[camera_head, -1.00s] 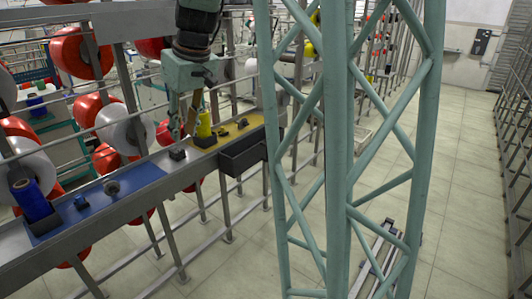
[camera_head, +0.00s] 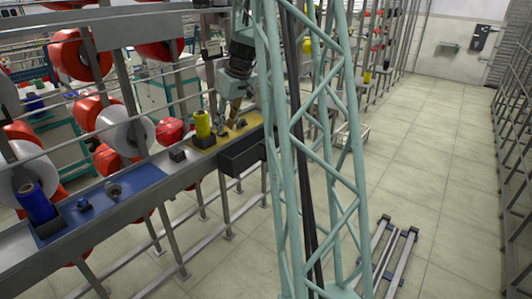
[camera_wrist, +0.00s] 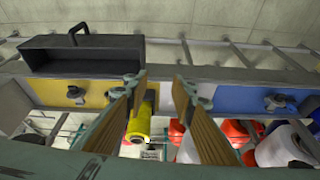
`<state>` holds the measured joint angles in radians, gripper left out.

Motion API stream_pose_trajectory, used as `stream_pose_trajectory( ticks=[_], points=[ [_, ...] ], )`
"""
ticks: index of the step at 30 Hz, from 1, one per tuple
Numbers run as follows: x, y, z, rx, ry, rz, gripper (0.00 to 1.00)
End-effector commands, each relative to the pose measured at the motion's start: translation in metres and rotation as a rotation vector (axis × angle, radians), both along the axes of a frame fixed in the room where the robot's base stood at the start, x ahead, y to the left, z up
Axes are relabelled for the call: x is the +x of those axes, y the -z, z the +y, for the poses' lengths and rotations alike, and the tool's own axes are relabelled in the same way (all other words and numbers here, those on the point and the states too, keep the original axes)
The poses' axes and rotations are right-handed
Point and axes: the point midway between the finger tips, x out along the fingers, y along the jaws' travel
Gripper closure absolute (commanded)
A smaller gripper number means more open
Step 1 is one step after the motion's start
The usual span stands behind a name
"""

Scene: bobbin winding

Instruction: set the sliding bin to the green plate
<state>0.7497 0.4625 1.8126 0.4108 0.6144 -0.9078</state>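The sliding bin is a dark grey open trough (camera_head: 243,154) on the front of the long bench rail, beside the yellow plate (camera_head: 235,131). In the wrist view the bin (camera_wrist: 110,57) lies at the upper left, with a dark handle (camera_wrist: 80,30) on its far side. My gripper (camera_head: 229,127) is over the yellow plate, right of the yellow bobbin (camera_head: 203,124). In the wrist view my gripper (camera_wrist: 160,78) is open and empty, its fingertips apart from the bin. I see no green plate; my lattice column hides the bench further along.
A blue plate (camera_head: 140,180) with a small spool part lies to the left, beside a blue bobbin (camera_head: 36,203). A black block (camera_head: 178,155) stands between the plates. Racks with red and white reels line the back.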

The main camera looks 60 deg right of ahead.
Motion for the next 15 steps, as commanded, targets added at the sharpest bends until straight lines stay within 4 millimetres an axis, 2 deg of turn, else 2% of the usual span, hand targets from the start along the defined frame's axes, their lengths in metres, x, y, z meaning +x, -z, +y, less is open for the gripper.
stream_pose_trajectory(
  ticks=[1,15],
  points=[
    [-0.001,0.006,-0.015,0.001,0.008,0.001,0.76],
    [-0.016,0.067,-0.133,-0.014,0.053,-0.009,0.76]
  ],
)
